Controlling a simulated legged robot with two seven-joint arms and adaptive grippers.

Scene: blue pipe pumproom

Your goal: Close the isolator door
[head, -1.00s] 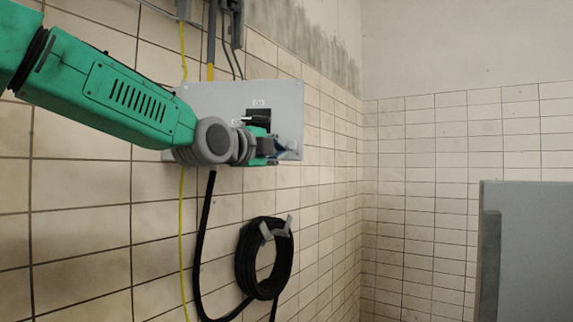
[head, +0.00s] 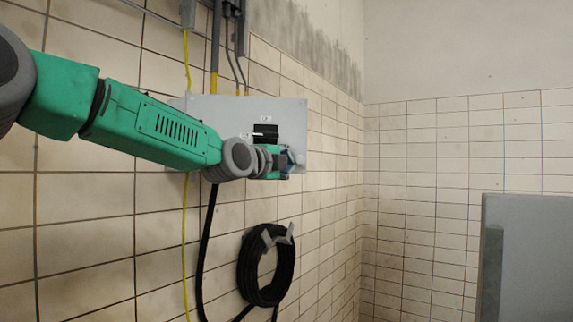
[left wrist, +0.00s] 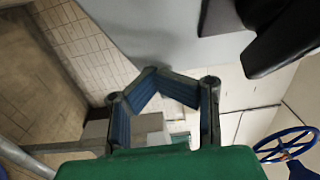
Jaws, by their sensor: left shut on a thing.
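The isolator is a grey panel (head: 225,108) on the tiled wall, left of centre in the head view, with a black handle or switch (head: 265,133) on its face. My left gripper (head: 290,160) is at the panel's lower right edge. In the left wrist view its blue-padded fingers (left wrist: 157,80) are bent together, with a grey flat surface (left wrist: 165,35) right beyond the tips. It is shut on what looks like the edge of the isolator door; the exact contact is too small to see. The wrist hides part of the panel's lower edge. My right gripper is not in view.
A coiled black cable (head: 266,265) hangs on a wall bracket below the panel. A yellow cable (head: 185,250) and a black cable (head: 207,240) run down the wall. A grey board (head: 530,260) stands at the lower right. A blue handwheel (left wrist: 286,145) shows in the wrist view.

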